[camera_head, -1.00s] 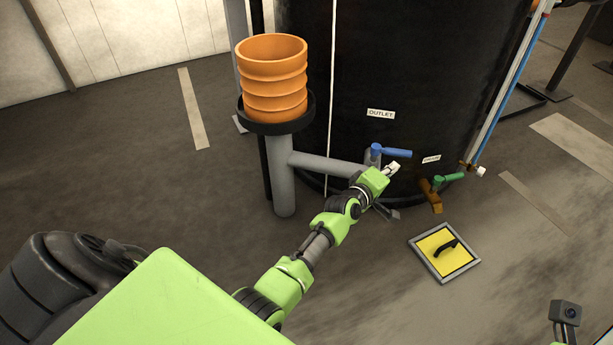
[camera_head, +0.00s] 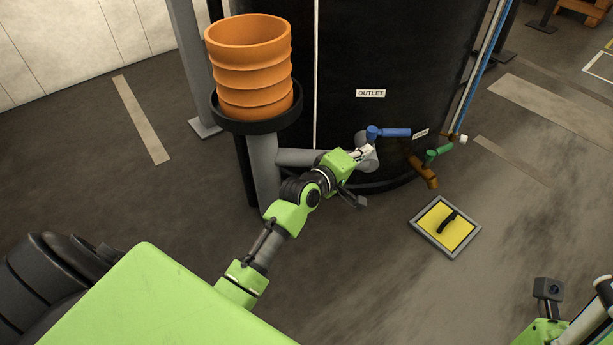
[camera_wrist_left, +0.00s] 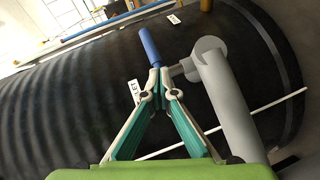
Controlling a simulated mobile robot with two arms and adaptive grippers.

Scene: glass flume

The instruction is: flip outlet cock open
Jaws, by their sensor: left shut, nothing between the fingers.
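The outlet cock's blue lever (camera_head: 394,132) points right along the black tank, under the OUTLET label (camera_head: 370,93). Its pivot end is over the grey outlet pipe (camera_head: 296,157). My left gripper (camera_head: 364,148) is shut with nothing in it, just below the pivot end. In the left wrist view the closed fingertips (camera_wrist_left: 160,88) are at the near end of the blue lever (camera_wrist_left: 150,46), beside the grey pipe elbow (camera_wrist_left: 208,58); I cannot tell whether they touch. The fingers hide part of the cock. My right gripper (camera_head: 600,298) is partly cut off at the lower right edge; its jaws are unclear.
The black tank (camera_head: 400,60) fills the back. A brown tap with a green lever (camera_head: 438,151) is right of the outlet. Orange ringed pots (camera_head: 250,65) stand on a stand at left. A yellow framed plate (camera_head: 445,228) lies on the floor.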

